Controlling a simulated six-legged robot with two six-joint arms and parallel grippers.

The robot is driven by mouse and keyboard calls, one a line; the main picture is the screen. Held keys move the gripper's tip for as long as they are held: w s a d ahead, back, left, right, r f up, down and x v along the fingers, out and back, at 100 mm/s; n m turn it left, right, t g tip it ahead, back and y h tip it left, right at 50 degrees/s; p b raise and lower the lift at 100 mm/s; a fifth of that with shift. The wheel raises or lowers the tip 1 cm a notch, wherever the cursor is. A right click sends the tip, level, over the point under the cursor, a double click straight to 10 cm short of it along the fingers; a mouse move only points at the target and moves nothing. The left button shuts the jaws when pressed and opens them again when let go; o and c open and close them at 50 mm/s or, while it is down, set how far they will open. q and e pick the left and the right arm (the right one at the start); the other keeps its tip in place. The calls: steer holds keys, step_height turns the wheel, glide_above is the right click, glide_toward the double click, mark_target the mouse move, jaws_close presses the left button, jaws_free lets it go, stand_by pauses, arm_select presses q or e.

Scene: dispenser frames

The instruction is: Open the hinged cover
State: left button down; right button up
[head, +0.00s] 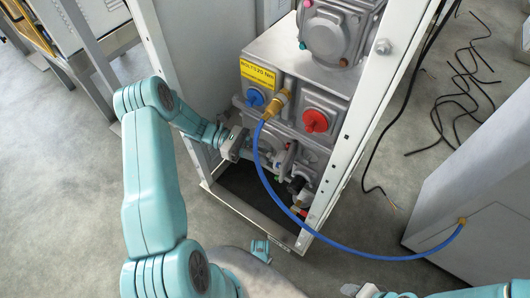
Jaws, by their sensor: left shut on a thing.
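My left gripper (240,146) reaches into the metal frame from the left. It is shut at the left side of the lower grey metal housing. It appears to hold the edge of the hinged cover, but the fingers and the cover's outline are small and partly hidden. I cannot tell how far the cover stands open. My right arm shows at the bottom right, with its gripper (368,291) at the lower edge of the view; its jaws cannot be made out.
A blue hose (345,247) loops from a brass fitting across the front to the grey cabinet (480,215) at right. A red knob (315,121) and a blue knob (255,98) sit above. White frame posts stand on both sides. Black cables (455,90) lie on the floor.

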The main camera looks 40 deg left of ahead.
stand_by(0.3)
arm_select(q)
steer(key=c, duration=1)
jaws_free()
steer(key=shift+o, duration=0.2)
steer(key=shift+d, duration=0.15)
